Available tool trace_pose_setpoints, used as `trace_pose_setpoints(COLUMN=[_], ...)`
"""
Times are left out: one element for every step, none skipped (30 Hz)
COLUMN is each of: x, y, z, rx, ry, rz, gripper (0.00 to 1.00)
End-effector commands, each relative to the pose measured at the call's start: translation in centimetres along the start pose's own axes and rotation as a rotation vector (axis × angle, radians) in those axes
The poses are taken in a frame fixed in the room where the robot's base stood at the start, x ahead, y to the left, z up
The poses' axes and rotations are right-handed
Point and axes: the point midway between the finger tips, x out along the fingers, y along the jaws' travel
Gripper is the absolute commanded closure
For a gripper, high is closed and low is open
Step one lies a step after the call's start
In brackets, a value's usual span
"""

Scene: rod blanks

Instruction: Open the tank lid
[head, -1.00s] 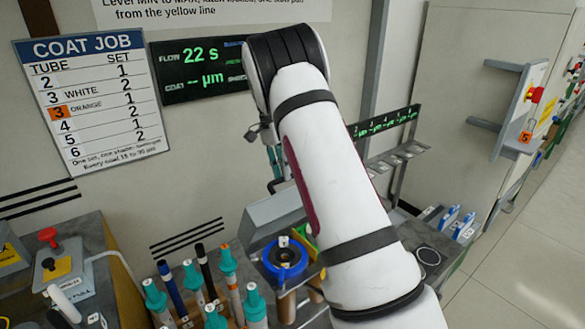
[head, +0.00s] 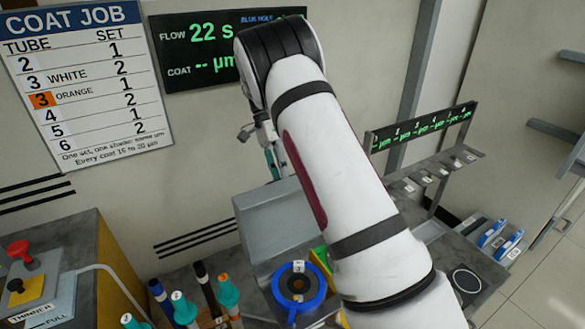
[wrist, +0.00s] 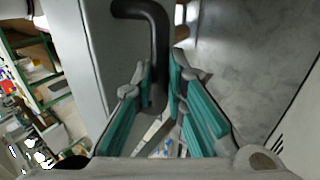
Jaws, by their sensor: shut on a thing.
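My gripper (head: 272,160) is beside the upper arm link in the head view, partly hidden by it. In the wrist view its teal-padded fingers (wrist: 163,100) are closed around a bent black handle (wrist: 152,35). The handle stands beside a flat grey panel (wrist: 88,50) in that view. In the head view a grey slanted panel (head: 268,222) lies below the gripper and looks like the tank lid. My arm covers its right side. The handle is not visible in the head view, and I cannot tell how far the lid is tilted.
A blue ring-shaped part (head: 299,290) sits in front of the panel. A rack with a display (head: 425,128) stands at the right.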

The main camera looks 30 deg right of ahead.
Motion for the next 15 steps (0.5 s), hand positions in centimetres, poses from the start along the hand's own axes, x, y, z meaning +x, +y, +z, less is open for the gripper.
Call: trace_pose_setpoints(x=[0.51,0.54,0.56,0.57,0.58,0.58,0.57,0.57,0.56,0.56,0.55,0.55,0.54,0.54,0.53], y=[-0.09,-0.09,-0.08,-0.08,-0.08,-0.08,-0.07,-0.07,-0.06,-0.06,-0.06,-0.05,-0.05,-0.05,-0.05], z=[0.35,0.46,0.57,0.62,0.67,0.70,0.71,0.72,0.71,0.71,0.70,0.70,0.69,0.69,0.69], rx=[-0.001,0.000,0.000,0.000,0.000,0.001,0.001,0.001,0.001,0.001,0.001,0.000,0.001,0.000,0.000], ry=[-0.002,-0.002,-0.002,-0.002,-0.002,-0.003,-0.003,-0.003,-0.003,-0.003,-0.003,-0.003,-0.003,-0.003,-0.003], rz=[0.019,0.023,0.027,0.029,0.030,0.031,0.032,0.032,0.032,0.032,0.032,0.031,0.031,0.031,0.031], gripper=[1.00,1.00,1.00,1.00,1.00,1.00,1.00,1.00,1.00,1.00,1.00,1.00,1.00,1.00,1.00])
